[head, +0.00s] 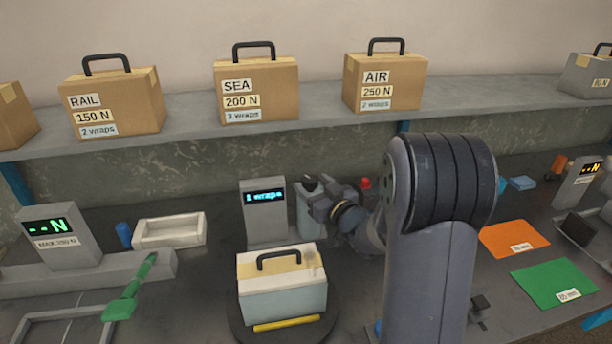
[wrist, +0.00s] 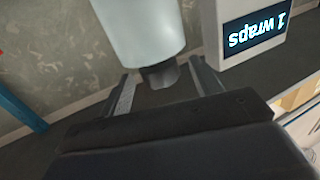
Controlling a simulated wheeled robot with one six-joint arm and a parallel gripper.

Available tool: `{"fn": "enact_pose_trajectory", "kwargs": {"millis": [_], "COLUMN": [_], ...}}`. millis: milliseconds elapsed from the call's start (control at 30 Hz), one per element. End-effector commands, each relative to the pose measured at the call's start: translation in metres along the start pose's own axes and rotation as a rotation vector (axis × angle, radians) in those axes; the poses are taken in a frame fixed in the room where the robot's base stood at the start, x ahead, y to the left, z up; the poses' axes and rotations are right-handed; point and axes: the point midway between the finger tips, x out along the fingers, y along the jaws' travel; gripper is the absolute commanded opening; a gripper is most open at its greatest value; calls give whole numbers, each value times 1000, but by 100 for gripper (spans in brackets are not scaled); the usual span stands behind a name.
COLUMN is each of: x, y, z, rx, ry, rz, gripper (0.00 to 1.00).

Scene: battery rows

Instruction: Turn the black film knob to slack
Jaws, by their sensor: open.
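The black film knob (head: 311,183) sits on top of a pale grey film cylinder (head: 308,222), behind the turntable. In the wrist view the knob (wrist: 160,75) shows at the end of the pale cylinder (wrist: 140,30), between the two fingers. My gripper (wrist: 165,88) is open, with one finger on each side of the knob and gaps showing beside it. In the head view my gripper (head: 318,198) is beside the knob and hides part of the cylinder. No pointer or marking for slack is readable on the knob.
A display post (head: 264,205) reading "1 wraps" stands just left of the cylinder. A carton (head: 282,290) with a black handle stands on the dark round turntable (head: 240,327) in front. A red button (head: 365,183) is close behind my arm.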

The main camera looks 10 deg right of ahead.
Motion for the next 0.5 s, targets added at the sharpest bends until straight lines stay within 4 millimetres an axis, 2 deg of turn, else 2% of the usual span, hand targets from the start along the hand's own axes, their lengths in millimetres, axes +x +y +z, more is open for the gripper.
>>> {"fn": "enact_pose_trajectory", "kwargs": {"millis": [100,200,500], "x": [21,32,42], "y": [-1,0,0], "z": [-1,-1,0], "rx": [0,0,0], "ry": [0,1,0], "rz": [-2,0,1], "gripper": [61,61,61]}}
